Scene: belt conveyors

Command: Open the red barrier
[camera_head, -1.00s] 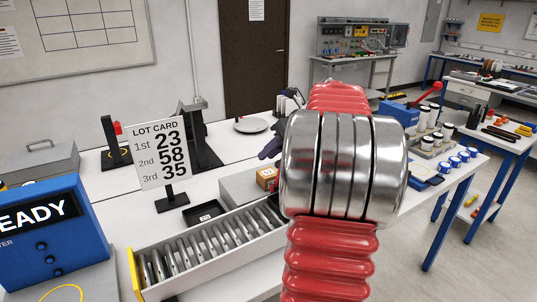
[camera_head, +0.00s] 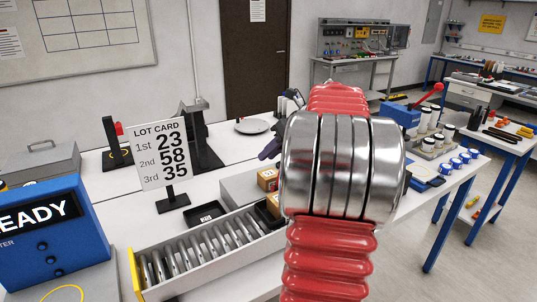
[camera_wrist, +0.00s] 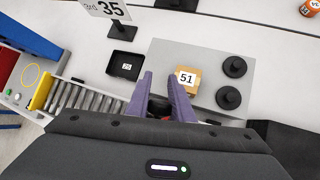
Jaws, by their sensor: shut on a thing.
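In the wrist view my gripper (camera_wrist: 161,82) has its two purple fingers a little apart, shut on a small part of the red barrier (camera_wrist: 166,119). Only a bit of red and a dark piece show between the fingers; the rest is hidden by the gripper body. The roller lane (camera_wrist: 99,99) runs up to the gripper from the left. A box marked 51 (camera_wrist: 186,78) lies just right of the fingertips.
A black tray (camera_wrist: 125,64) and lot card (camera_head: 159,152) stand behind the rollers. Two black knobs (camera_wrist: 233,67) sit on the grey plate (camera_wrist: 212,48). A blue READY panel (camera_head: 48,240) is at the left. The white table behind is mostly clear.

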